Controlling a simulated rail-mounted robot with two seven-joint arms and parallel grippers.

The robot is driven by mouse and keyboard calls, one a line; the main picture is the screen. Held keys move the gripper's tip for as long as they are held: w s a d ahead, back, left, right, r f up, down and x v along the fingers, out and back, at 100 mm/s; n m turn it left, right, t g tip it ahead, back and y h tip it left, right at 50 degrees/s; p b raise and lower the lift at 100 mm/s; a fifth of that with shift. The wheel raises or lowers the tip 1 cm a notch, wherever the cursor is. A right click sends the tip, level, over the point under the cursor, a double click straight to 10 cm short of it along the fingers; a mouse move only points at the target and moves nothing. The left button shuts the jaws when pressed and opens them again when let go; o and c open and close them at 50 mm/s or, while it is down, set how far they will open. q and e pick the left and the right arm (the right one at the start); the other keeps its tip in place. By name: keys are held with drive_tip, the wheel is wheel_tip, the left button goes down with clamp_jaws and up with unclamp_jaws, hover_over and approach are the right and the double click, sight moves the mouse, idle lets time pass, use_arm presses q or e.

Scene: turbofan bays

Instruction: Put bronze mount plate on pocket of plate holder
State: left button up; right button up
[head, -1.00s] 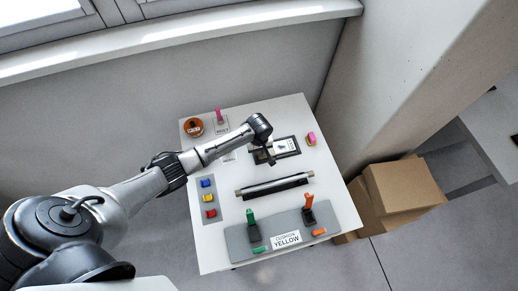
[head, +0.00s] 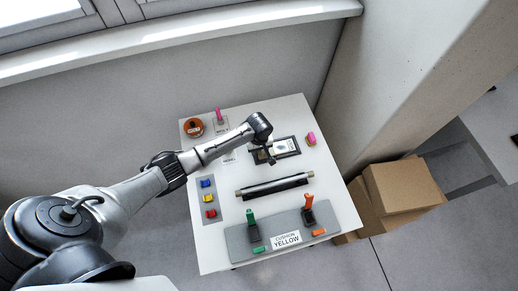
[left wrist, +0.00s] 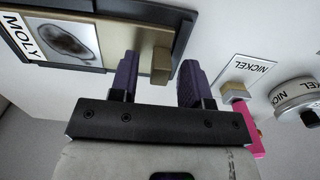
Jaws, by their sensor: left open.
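The bronze mount plate (left wrist: 138,36) shows in the left wrist view, lying at the dark plate holder (left wrist: 104,8) beside a picture card marked MOLY. Its raised bronze block (left wrist: 161,65) stands between my fingers, with gaps visible. In the head view the dark holder (head: 296,150) is at the table's far middle, with a pale card on it. My left gripper (left wrist: 158,72) has purple fingers, open, at the holder's edge; in the head view it (head: 266,160) is at the holder's left side. Whether the plate sits flat in the pocket I cannot tell. My right gripper is not visible.
A NICKEL card (left wrist: 248,72) with a bronze block, a round NICKEL container (left wrist: 297,97) and a pink piece lie nearby. A dark bar (head: 274,186), a grey panel (head: 268,240) with green and orange levers, and coloured blocks (head: 208,198) stand on the table.

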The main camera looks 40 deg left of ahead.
use_arm(q)
wheel_tip(320, 180, up, 12)
drive_tip(key=p, duration=0.1)
drive_tip(key=s+d+f+m, duration=0.1)
drive_tip(key=s+d+m, duration=0.1)
drive_tip(key=s, duration=0.3)
drive_tip(key=s+d+f+m+t, duration=0.1)
drive_tip(key=s+d+f+m, duration=0.1)
drive_tip(key=s+d+m, duration=0.1)
drive_tip(key=s+d+f+m+h, duration=0.1)
drive_tip(key=s+d+m, duration=0.2)
drive_tip(key=s, duration=0.4)
drive_tip(key=shift+s+d+f+t, duration=0.15)
drive_tip(key=shift+s+d+t, duration=0.2)
drive_tip(key=shift+d, duration=0.35)
drive_tip(key=s+r+m+t, duration=0.2)
drive_tip(key=s+r+m, duration=0.3)
drive_tip(key=s, duration=0.8)
drive_tip(key=shift+r+y, duration=0.4)
